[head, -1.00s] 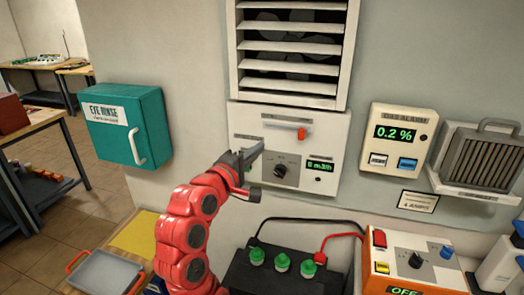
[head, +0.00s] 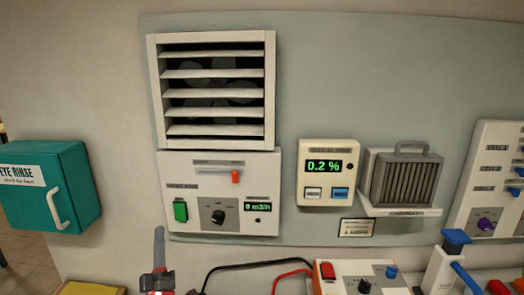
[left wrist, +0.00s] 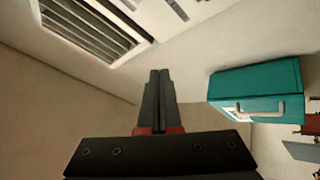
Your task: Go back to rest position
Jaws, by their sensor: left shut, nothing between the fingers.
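My left gripper (head: 159,247) shows at the bottom of the head view, pointing up, below the fan control panel (head: 222,192). It is apart from the panel. In the left wrist view the two fingers of my left gripper (left wrist: 159,75) lie together with nothing between them. The panel has a green switch (head: 181,211), a dark knob (head: 218,217), an orange-tipped lever (head: 235,177) and a small display reading 0. My right gripper is not in view.
A louvred vent (head: 213,88) is above the panel. A teal eye rinse box (head: 45,190) hangs at left. A gas alarm (head: 328,172) reading 0.2 % and a grey finned unit (head: 404,178) are at right. An orange-and-white charger (head: 350,272) stands below.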

